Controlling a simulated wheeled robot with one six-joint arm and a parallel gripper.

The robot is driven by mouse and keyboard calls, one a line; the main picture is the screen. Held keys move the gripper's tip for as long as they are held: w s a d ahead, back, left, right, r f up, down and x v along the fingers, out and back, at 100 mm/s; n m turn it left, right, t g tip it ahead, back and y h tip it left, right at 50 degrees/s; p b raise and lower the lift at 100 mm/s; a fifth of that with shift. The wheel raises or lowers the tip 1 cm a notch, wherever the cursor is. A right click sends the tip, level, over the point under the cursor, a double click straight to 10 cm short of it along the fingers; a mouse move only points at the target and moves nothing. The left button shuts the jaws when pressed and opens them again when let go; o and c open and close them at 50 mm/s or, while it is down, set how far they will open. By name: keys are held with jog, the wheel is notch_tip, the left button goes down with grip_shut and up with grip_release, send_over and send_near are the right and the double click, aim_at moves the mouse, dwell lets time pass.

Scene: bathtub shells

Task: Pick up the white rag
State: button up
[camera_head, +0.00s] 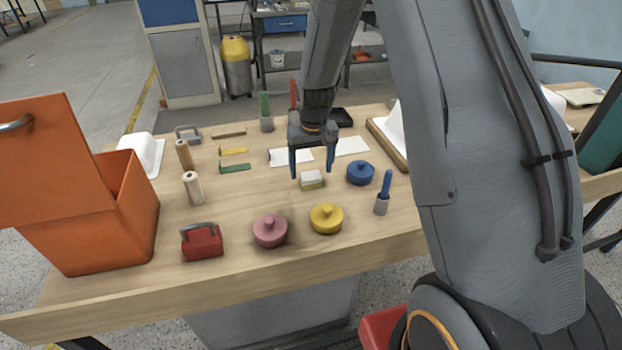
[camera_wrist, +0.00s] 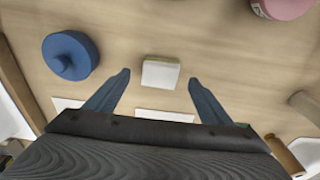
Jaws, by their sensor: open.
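My gripper (camera_head: 312,172) is open and empty, pointing down over the middle of the wooden table. A small block with a white top and yellowish side (camera_head: 311,181) lies just below and in front of its fingertips. In the wrist view this white-topped block (camera_wrist: 160,73) appears between the spread fingers (camera_wrist: 160,78), apart from both. Two flat white pieces (camera_head: 283,158) (camera_head: 351,147) lie behind the gripper; they also show partly in the wrist view (camera_wrist: 166,115) (camera_wrist: 66,103). I cannot tell which white thing is the rag.
A blue round lid (camera_head: 360,173) sits right of the block, with yellow (camera_head: 327,219) and pink (camera_head: 270,230) ones in front. A blue-handled brush (camera_head: 383,194) stands at right. An orange box (camera_head: 100,215) and red toolbox (camera_head: 202,242) are at left.

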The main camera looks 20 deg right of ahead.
aim_at(311, 176)
jog(key=shift+w+f+p, duration=0.2)
jog(key=shift+f+p, duration=0.35)
jog(key=shift+f, duration=1.25)
jog(key=c, duration=1.1)
jog(key=shift+r, duration=0.1)
